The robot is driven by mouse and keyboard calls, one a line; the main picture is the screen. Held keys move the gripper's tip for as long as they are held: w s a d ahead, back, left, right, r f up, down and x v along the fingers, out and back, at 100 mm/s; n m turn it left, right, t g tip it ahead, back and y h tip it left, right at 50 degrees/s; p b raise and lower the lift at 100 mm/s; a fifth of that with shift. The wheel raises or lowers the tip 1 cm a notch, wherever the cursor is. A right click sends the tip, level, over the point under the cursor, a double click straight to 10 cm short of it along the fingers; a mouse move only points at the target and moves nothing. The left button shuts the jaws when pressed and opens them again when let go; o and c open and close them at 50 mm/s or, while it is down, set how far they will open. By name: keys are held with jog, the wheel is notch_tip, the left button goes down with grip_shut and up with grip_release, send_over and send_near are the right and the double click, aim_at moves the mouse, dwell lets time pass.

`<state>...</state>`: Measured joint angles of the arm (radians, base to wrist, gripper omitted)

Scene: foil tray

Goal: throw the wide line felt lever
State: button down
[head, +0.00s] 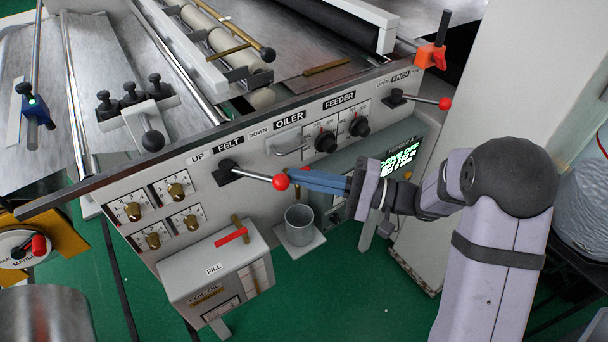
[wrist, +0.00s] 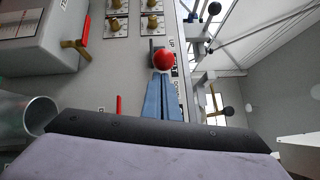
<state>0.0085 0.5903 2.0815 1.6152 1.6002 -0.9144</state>
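The felt lever is a metal rod with a red ball knob (head: 281,182) on a black pivot (head: 228,171), below the UP, FELT and DOWN labels. Its rod points right, towards the DOWN side. My gripper (head: 292,178) comes from the right with its blue fingers close together. The fingertips are at the red knob; whether they touch it I cannot tell. In the wrist view the red knob (wrist: 163,60) shows just beyond the fingertips (wrist: 161,76), not between them. The pivot is largely hidden behind the knob there.
Brass knobs (head: 176,190) are left of the lever. A FILL box (head: 215,265) and a metal cup (head: 299,225) are below it. The feeder dials (head: 325,142) and another red-knobbed lever (head: 444,104) are to the right. A screen (head: 402,155) is behind my wrist.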

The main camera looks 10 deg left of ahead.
jog(key=s+a+t+b, duration=0.1)
jog(key=s+a+b, duration=1)
jog(key=s+b, duration=0.5)
jog(key=shift+s+a+m+b, duration=0.25)
jog(key=shift+m+b, duration=0.05)
jog(key=shift+b, duration=0.8)
jog(key=shift+r, duration=0.15)
notch_tip(320, 180, up, 10)
jog(key=p, duration=0.9)
